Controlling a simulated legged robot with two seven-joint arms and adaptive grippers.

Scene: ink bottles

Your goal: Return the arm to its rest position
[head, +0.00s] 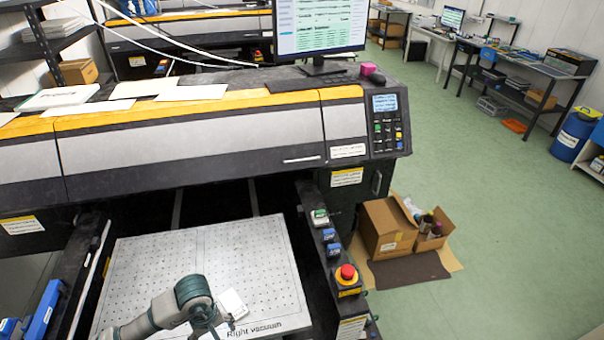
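One of my arms (160,314) comes in from the lower left, over the perforated white vacuum plate (265,262) marked "Right vacuum". Its wrist bends downward and the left gripper (222,326) is low over the front part of the plate, close to the bottom edge of the view. The fingers are small and partly hidden by the wrist, so I cannot tell whether they are open or shut. A small white piece (233,303) shows right beside the gripper; I cannot tell whether they touch. My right arm and gripper are not in view.
The large printer (200,135) stands behind the plate. A rail with a red emergency button (347,272) borders the plate on the right. Blue parts (42,312) lie at the left.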

